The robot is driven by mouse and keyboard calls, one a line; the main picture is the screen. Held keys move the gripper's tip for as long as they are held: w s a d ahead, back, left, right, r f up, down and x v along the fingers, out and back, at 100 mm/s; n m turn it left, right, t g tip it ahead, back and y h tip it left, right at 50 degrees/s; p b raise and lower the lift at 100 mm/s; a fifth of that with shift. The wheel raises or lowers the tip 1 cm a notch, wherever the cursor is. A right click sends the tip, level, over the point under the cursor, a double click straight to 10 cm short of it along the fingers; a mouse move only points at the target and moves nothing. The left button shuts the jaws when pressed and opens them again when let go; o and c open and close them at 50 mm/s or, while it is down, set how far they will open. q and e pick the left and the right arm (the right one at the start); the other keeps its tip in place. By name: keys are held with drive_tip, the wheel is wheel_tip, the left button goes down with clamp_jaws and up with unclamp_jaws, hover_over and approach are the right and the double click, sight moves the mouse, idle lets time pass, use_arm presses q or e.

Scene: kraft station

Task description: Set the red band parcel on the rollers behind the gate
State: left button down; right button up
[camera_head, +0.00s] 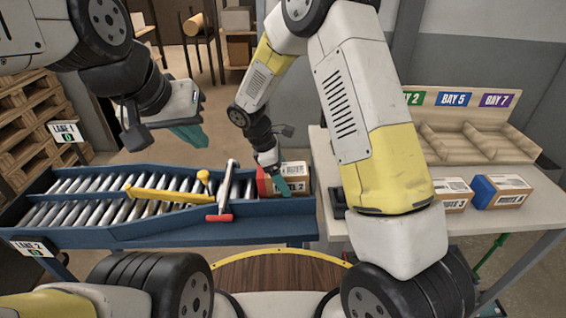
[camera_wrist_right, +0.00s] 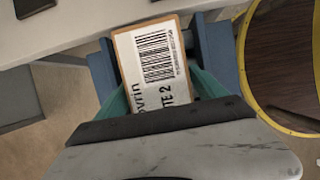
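The red band parcel (camera_head: 290,178) is a brown box with a white label and a red left end, at the right end of the roller conveyor (camera_head: 92,200). My right gripper (camera_head: 284,186) has its teal fingers against the parcel's two sides. In the right wrist view, the labelled parcel (camera_wrist_right: 160,70) fills the space between the fingers. Whether its underside touches the rollers is hidden. A white bar with a red handle (camera_head: 224,192) crosses the rollers just left of the parcel, apparently the gate. My left gripper (camera_head: 188,134) is empty above the lane; its finger gap is unclear.
A yellow bar (camera_head: 165,195) with a knob lies across the rollers further left. Blue side rails (camera_head: 180,236) edge the lane. The table (camera_head: 480,225) at right holds a blue band parcel (camera_head: 502,191), another box (camera_head: 453,194) and a rack with bay signs (camera_head: 460,130).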

drive_tip(key=shift+o, duration=0.4)
drive_tip(key=v, duration=0.7)
drive_tip(key=shift+a+r, duration=0.15)
drive_tip(key=shift+r, duration=0.15)
drive_tip(key=d+r+m, duration=0.1)
drive_tip(key=r, duration=0.1)
drive_tip(key=s+d+r, duration=0.1)
drive_tip(key=d+r+m+y, duration=0.1)
drive_tip(key=r, duration=0.1)
drive_tip(key=shift+s+d+r+m, duration=0.2)
drive_tip(key=shift+s+r+m, duration=0.05)
drive_tip(key=shift+r+m, duration=0.05)
drive_tip(key=s+d+r+m+t+y, duration=0.2)
drive_tip(key=s+d+r+m, duration=0.4)
drive_tip(key=s, duration=0.3)
drive_tip(key=s+d+r+m+t+y, duration=0.3)
drive_tip(key=s+d+r+m, duration=0.3)
drive_tip(key=s+r+m, duration=0.2)
drive_tip(key=shift+s+r+m+t+y, duration=0.2)
drive_tip(key=shift+s+m+t+y, duration=0.15)
drive_tip(key=shift+s+t, duration=0.25)
